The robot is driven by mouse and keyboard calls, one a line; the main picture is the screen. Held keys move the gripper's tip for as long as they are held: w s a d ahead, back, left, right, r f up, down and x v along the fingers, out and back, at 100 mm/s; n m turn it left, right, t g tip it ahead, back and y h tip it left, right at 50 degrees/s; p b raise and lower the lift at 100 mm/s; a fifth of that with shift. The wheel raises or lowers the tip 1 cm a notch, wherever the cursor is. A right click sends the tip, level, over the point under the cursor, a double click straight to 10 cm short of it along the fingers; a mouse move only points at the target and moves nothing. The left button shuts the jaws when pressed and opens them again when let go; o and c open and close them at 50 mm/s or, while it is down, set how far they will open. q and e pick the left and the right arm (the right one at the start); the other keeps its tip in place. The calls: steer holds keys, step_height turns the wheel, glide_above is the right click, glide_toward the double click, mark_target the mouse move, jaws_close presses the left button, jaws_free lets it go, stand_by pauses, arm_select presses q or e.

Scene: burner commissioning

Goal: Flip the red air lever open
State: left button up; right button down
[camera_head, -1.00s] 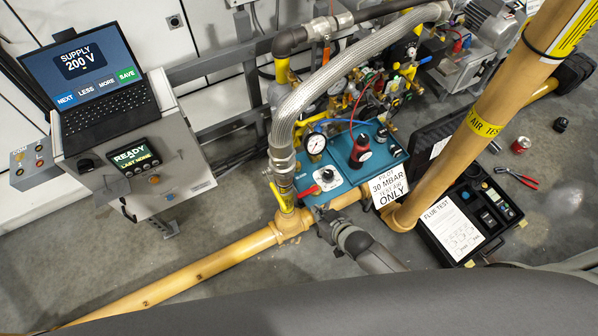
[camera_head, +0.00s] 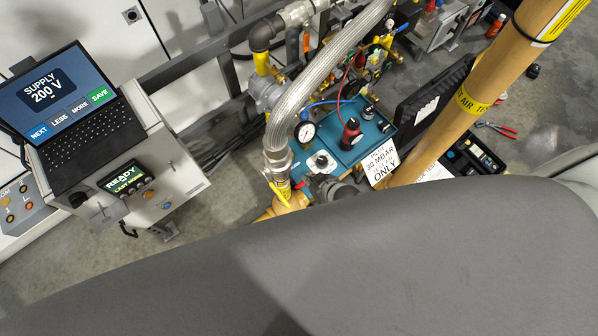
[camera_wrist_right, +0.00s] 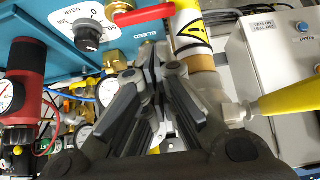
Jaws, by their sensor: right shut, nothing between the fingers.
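A red lever (camera_wrist_right: 145,15) is on the blue test panel (camera_wrist_right: 115,8), beside a BLEED label and a black knob in the right wrist view. In the head view, a small part of the red lever (camera_head: 299,184) shows at the panel's front edge, next to my right gripper (camera_head: 318,183). My right gripper also shows in the wrist view (camera_wrist_right: 155,62), with its fingers together and empty. Its tips appear just below the red lever in that picture; I cannot tell if they touch it. My left gripper is not in view.
A pressure gauge (camera_head: 304,132) and a red-and-black regulator (camera_head: 351,134) stand on the panel. A control box with a laptop (camera_head: 75,110) is at left.

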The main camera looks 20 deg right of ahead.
steer(key=b+x, duration=0.8)
steer(key=shift+f, duration=0.2)
steer(key=shift+b+x, duration=0.9)
steer(key=shift+b, duration=0.1)
steer(key=shift+w+a+r, duration=0.1)
steer(key=shift+r, duration=0.05)
